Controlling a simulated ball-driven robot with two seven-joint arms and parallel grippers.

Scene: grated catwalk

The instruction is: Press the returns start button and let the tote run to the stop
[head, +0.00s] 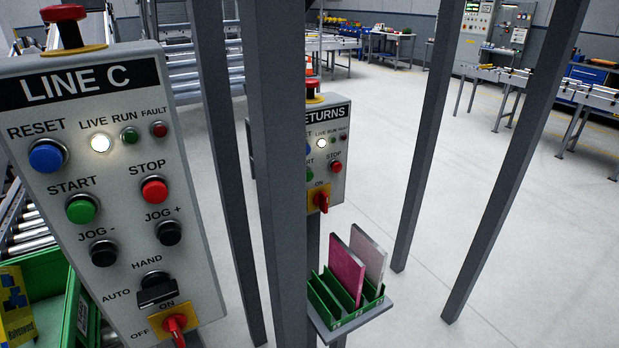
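The returns control panel (330,160) is a grey box at the middle, partly hidden behind a dark upright post. Its label reads "ETURNS" where it shows. Its green start button (309,173) shows at the post's edge, partly covered. A red stop button (335,166) sits to its right, and a red and yellow switch (320,198) is below. A green tote (60,275) stands at the lower left beside the Line C panel; I cannot tell if it is the task's tote. Neither gripper is in view.
The Line C panel (110,200) fills the left front, with its own start button (81,209) and a lit white lamp. Several dark posts (275,150) stand in front of me. A small green rack (338,303) holds two upright panels. Open floor (430,290) lies to the right.

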